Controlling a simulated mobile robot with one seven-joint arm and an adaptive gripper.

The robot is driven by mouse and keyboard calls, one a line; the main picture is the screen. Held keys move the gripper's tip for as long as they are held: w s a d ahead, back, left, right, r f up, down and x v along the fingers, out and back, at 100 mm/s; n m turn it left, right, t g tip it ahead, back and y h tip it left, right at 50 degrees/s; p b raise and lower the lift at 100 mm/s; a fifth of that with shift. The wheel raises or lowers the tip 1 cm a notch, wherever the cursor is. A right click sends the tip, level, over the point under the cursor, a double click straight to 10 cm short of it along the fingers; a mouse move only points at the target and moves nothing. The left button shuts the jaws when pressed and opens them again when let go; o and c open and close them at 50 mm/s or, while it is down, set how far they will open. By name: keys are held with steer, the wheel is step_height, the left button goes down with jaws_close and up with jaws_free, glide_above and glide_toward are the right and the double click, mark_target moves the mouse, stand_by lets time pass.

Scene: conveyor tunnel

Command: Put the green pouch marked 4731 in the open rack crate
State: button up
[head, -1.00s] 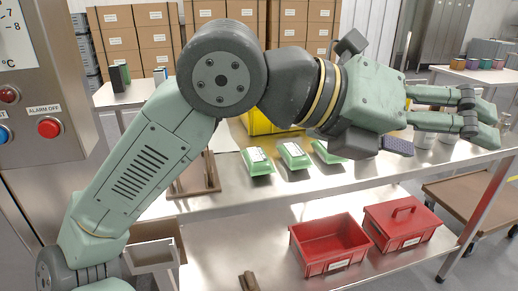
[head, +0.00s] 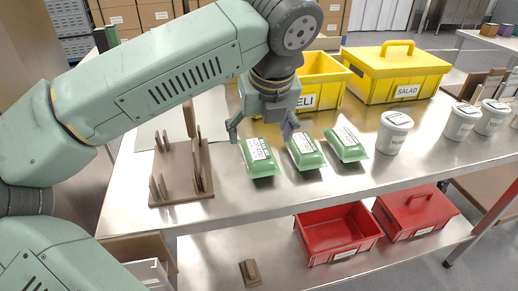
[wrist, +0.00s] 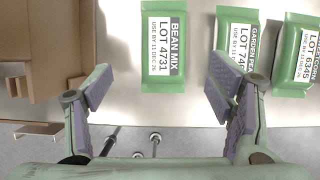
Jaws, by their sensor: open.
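The green pouch marked LOT 4731, Bean Mix, shows in the wrist view (wrist: 163,60), lying on the steel table. It is the leftmost of three green pouches in the head view (head: 259,160). My gripper (head: 262,130) is open and empty, above the table near this pouch; in the wrist view the pouch lies ahead of and between its spread fingers (wrist: 160,95). An open red crate (head: 339,234) stands on the lower shelf; its visible interior is empty.
Two other green pouches (head: 306,152) (head: 347,145) lie close to the right. A brown slotted stand (head: 180,192) is at left. Behind are an open yellow DELI crate (head: 322,72) and lidded SALAD crate (head: 400,75). A lidded red crate (head: 416,211) adjoins the open one.

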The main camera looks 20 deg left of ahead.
mark_target(259, 151)
steer(key=x, duration=0.2)
steer(key=p+x, duration=0.1)
steer(key=x, duration=0.2)
steer(key=p+x, duration=0.1)
steer(key=x, duration=0.2)
steer(key=shift+w+d+f, duration=0.1)
steer(key=shift+d+f, duration=0.1)
steer(key=shift+d, duration=0.05)
steer(key=shift+c, duration=0.6)
steer(key=shift+r, duration=0.1)
steer(key=c, duration=1.4)
